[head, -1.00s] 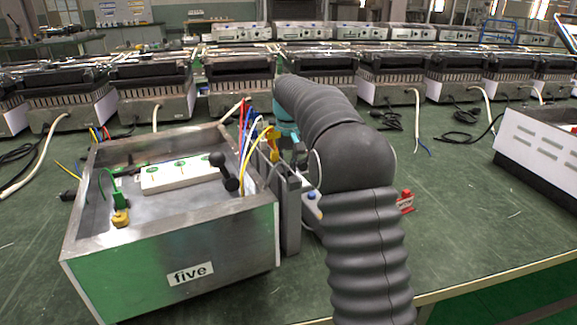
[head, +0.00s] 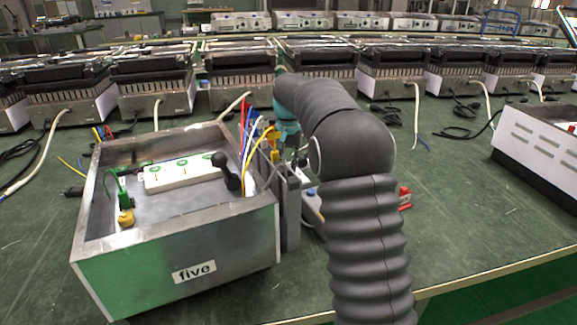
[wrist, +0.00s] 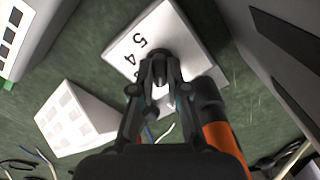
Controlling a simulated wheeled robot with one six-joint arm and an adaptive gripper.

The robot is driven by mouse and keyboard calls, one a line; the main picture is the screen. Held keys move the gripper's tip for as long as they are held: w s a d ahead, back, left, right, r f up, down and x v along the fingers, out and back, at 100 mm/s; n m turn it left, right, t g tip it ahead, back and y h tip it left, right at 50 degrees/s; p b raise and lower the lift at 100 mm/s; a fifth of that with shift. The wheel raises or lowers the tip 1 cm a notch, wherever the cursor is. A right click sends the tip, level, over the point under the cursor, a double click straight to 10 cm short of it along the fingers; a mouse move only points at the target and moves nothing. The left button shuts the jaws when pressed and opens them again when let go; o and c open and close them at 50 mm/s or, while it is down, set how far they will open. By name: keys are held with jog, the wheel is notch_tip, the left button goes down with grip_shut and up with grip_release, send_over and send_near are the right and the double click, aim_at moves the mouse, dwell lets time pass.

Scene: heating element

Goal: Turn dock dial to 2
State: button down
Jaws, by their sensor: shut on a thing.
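The dock is a white box (wrist: 183,30) in the wrist view, with the printed numbers 5 and 4 readable on its top face. Its dial (wrist: 153,54) is a dark knob in the middle of that face, partly covered by my fingers. My gripper (wrist: 158,76) is shut on the dial, with a fingertip on either side of it. The other numbers are hidden behind the fingers, so I cannot tell the dial's setting. In the head view my dark ribbed arm reaches down beside the metal box, and the dial is hidden.
An open metal box (head: 180,245) labelled "five" stands left of my arm, with coloured wires and a white power strip (head: 182,173) inside. A red part (head: 405,197) lies to the right. A white slotted unit (head: 537,152) is far right. Several heaters line the back.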

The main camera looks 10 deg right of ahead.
dwell(0.3)
jog(key=c, duration=1.2)
grip_release()
jog(key=shift+o, duration=0.2)
notch_tip(320, 180, up, 12)
